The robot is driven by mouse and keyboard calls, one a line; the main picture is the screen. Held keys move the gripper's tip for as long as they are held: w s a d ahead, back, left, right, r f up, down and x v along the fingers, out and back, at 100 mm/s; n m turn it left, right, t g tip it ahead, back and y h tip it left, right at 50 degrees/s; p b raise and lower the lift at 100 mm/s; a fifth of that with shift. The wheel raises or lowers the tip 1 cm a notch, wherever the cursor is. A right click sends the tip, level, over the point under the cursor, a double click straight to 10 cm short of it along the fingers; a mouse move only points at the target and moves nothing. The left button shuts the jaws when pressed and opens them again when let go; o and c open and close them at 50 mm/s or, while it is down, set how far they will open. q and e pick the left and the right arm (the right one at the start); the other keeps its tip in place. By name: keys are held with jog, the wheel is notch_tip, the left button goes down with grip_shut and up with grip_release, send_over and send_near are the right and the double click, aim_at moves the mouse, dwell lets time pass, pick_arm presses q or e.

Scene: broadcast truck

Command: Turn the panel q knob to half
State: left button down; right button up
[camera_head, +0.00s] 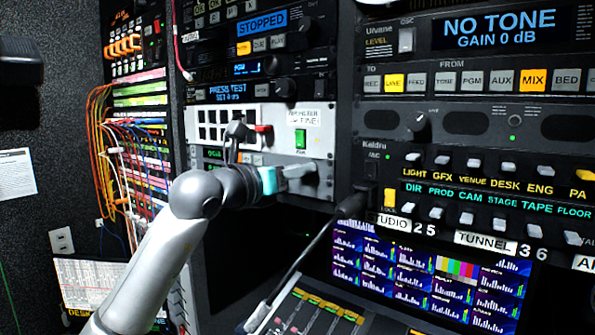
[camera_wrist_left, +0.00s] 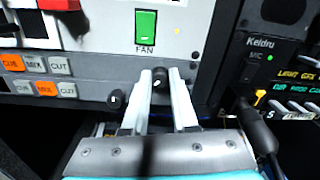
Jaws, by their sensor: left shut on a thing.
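In the left wrist view, a small round black knob (camera_wrist_left: 160,77) with a white mark on its face sits at the bottom of the rack panel, below the green FAN switch. My left gripper (camera_wrist_left: 160,88) has its two pale fingers on either side of this knob and is shut on it. A second small black knob (camera_wrist_left: 116,100) is just left of the fingers. In the head view my left gripper (camera_head: 307,173) reaches the lower part of the rack and hides the held knob. My right gripper is not in view.
The green FAN switch (camera_wrist_left: 146,27) is close above the fingers. Orange and white CUE and CUT buttons (camera_wrist_left: 37,64) are to the left. A black cable plug (camera_wrist_left: 257,128) hangs at the Keidru panel to the right. A fader desk (camera_head: 310,312) lies below.

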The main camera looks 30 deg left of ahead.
pick_arm(q)
jog(key=shift+d+f+m+y+b, duration=0.15)
jog(key=shift+m+b, duration=1.65)
jog(key=shift+m, duration=4.75)
jog(key=shift+m+y+b, duration=0.15)
jog(key=shift+m+b, duration=1.65)
jog(key=shift+m, duration=4.75)
